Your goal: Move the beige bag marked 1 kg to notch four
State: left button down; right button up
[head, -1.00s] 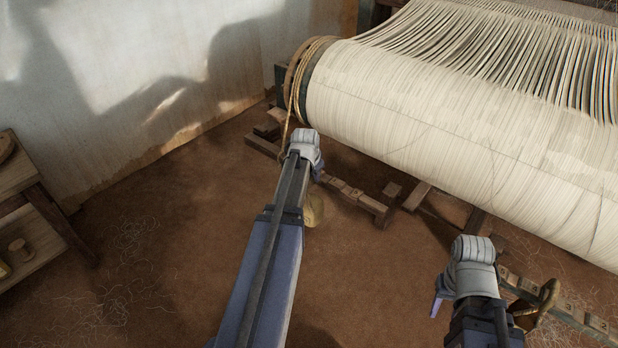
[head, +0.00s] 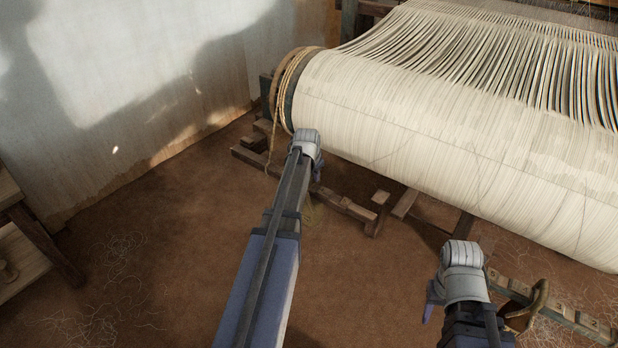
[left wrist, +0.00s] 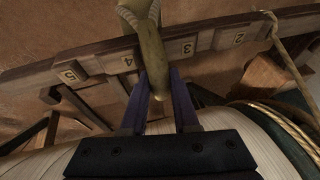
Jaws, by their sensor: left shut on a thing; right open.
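My left gripper (head: 317,172) is low beside the warp beam's left end in the head view. In the left wrist view its two dark fingers (left wrist: 160,108) are shut on the narrow part of the beige bag (left wrist: 148,45). The bag extends up across the numbered bar (left wrist: 100,65), between the labels 4 (left wrist: 128,62) and 3 (left wrist: 188,47). No 1 kg mark is readable, and I cannot tell whether the bag touches the bar. In the head view, my arm and shadow mostly hide the bag. My right gripper (head: 432,298) is open at the lower right.
The wide cream warp beam (head: 430,120) fills the upper right, with rope (head: 285,90) around its left end. Another notched bar (head: 560,312) and a brown hanging thing (head: 530,308) are near my right gripper. Bare earth floor (head: 180,260) lies left of my left arm.

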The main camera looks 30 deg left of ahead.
pick_arm(q)
jog(key=shift+w, duration=0.7)
jog(key=shift+w+f, duration=0.15)
jog(key=shift+f+b, duration=0.95)
jog(key=shift+b, duration=0.2)
jog(key=shift+f+b, duration=0.3)
jog(key=shift+b, duration=0.05)
jog(key=shift+d, duration=0.1)
jog(key=c, duration=0.6)
grip_release()
jog(key=shift+s+r, duration=0.1)
jog(key=shift+s, duration=0.1)
jog(key=p+v, duration=0.7)
jog(key=shift+r, duration=0.25)
